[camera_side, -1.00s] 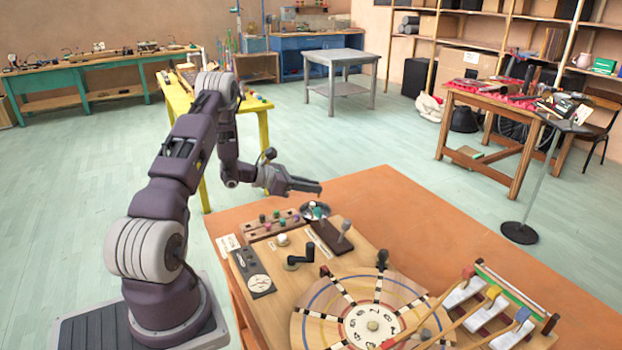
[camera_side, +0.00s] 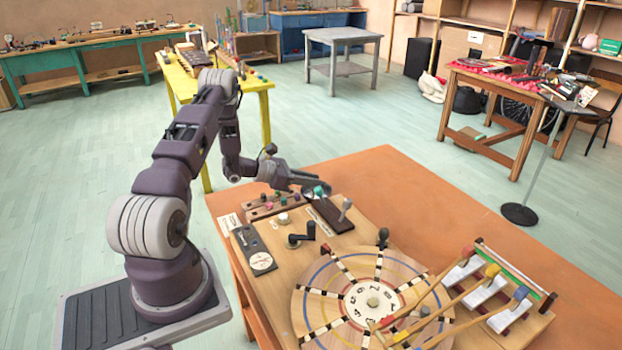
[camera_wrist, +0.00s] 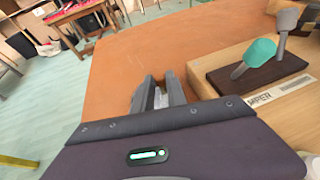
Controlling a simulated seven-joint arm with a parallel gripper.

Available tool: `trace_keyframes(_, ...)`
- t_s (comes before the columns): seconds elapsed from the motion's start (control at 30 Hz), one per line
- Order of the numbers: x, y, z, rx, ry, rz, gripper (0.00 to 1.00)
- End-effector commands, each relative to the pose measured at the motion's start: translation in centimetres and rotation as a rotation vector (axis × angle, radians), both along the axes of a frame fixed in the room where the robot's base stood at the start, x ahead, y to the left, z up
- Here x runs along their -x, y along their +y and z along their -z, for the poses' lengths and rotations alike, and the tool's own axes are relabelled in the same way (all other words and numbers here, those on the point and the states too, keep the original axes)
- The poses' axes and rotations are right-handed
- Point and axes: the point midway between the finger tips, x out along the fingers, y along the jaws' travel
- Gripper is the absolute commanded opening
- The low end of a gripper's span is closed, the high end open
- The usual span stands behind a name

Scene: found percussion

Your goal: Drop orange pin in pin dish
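My gripper (camera_side: 318,184) is low over the far left of the orange-topped bench in the side view. In the wrist view its two grey fingers (camera_wrist: 160,96) stand close together, with a pale strip between them. I cannot tell whether they grip anything. I cannot make out an orange pin in either current view. The round pin dish cannot be made out in the current side view, where my gripper covers the place behind the dark lever block. The pin rack (camera_side: 270,206), holding several small coloured pins, lies left of my gripper.
A black crank (camera_side: 302,236), a large wheel (camera_side: 330,275) and mallets stand nearer. The orange bench top (camera_side: 420,200) beyond is clear.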

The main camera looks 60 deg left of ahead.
Motion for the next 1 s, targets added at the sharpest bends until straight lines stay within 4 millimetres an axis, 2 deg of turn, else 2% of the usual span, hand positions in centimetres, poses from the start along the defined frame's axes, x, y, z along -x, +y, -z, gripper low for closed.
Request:
trace_keyframes(0.03,0.0,0.0,0.0,0.0,0.0,0.0,0.29)
trace_keyframes(0.1,0.0,0.0,0.0,0.0,0.0,0.0,0.4)
trace_keyframes(0.4,0.2,0.1,-0.1,0.0,0.0,-0.001,0.4)
trace_keyframes(0.73,5.6,1.3,-2.4,-0.002,0.001,-0.004,0.4)
trace_keyframes(1.0,6.5,1.3,-2.7,0.0,0.0,0.0,0.4)
